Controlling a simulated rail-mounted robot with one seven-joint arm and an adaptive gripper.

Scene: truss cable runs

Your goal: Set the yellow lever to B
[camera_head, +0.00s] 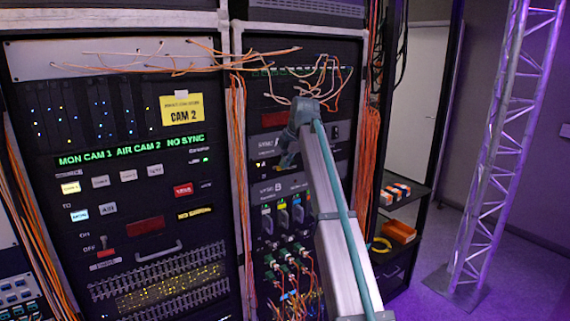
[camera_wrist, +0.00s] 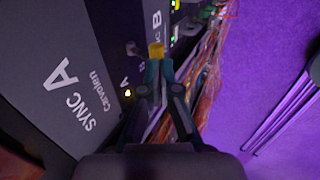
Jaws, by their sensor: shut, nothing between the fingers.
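The yellow lever tip (camera_wrist: 156,50) shows in the wrist view just beyond my fingertips, against the dark panel edge. My gripper (camera_wrist: 158,72) is shut and empty, with its tips close to the lever; I cannot tell whether they touch it. A large letter B (camera_wrist: 157,18) is printed beyond the lever, and a small A (camera_wrist: 124,81) is on the near side by a lit yellow lamp (camera_wrist: 127,93). In the head view my gripper (camera_head: 285,162) is in front of the SYNC panel (camera_head: 266,151), and I cannot make out the lever there.
Orange cables (camera_wrist: 206,75) hang close to the right of my fingers in the wrist view. In the head view, coloured-tab levers (camera_head: 282,217) and plugged cables (camera_head: 288,265) are below my gripper. Loose cables (camera_head: 310,85) loop above it. A shelf (camera_head: 405,205) stands at the right.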

